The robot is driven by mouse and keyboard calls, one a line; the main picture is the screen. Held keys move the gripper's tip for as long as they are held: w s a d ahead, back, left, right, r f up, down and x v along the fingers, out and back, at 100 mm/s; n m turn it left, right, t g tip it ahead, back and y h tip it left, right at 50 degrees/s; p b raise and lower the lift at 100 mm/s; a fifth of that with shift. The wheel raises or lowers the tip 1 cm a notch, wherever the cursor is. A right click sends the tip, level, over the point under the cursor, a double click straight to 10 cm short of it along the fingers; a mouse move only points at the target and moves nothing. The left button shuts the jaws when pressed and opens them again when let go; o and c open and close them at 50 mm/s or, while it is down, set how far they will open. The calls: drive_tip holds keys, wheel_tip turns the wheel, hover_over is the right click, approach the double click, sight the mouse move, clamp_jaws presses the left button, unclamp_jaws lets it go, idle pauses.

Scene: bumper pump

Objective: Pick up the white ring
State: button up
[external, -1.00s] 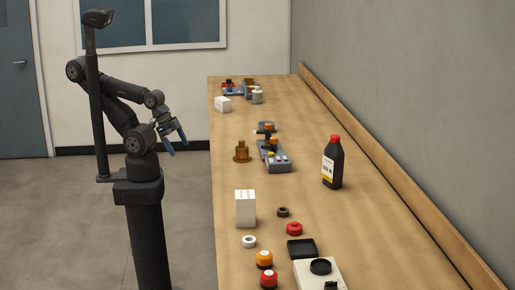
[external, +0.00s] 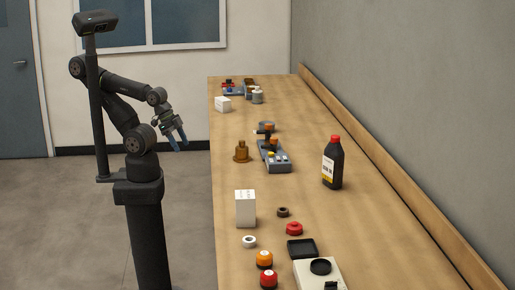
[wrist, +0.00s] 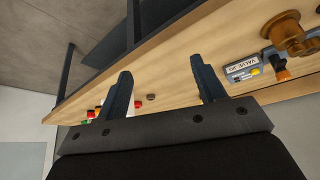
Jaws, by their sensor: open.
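The white ring (external: 249,241) lies flat on the near left part of the wooden table in the external view. My gripper (external: 179,143) is off the table's left edge, in the air, well behind the ring and far from it. In the wrist view my gripper (wrist: 162,67) shows two dark blue fingers spread apart with nothing between them. I cannot make out the white ring for certain in the wrist view.
A white box (external: 245,208) stands just behind the ring. Orange (external: 264,259) and red (external: 294,229) knobs, a dark ring (external: 283,212) and a black tray (external: 301,249) are nearby. A brown fitting (external: 241,151), a grey valve unit (external: 274,157) and a dark bottle (external: 333,163) are farther back.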

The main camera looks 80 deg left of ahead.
drive_tip(key=w+d+r, duration=0.7)
drive_tip(key=w+d, duration=0.2)
drive_tip(key=d, duration=0.1)
drive_tip(key=m+g, duration=0.1)
hover_over(249, 242)
drive_tip(key=s+a, duration=0.3)
drive_tip(key=f, duration=1.6)
drive_tip(key=shift+w+f, duration=0.1)
drive_tip(key=shift+w, duration=0.15)
drive_tip(key=x, duration=0.5)
drive_tip(key=shift+w+a+f, duration=0.1)
drive_tip(key=shift+w+a, duration=0.05)
drive_tip(key=c, duration=1)
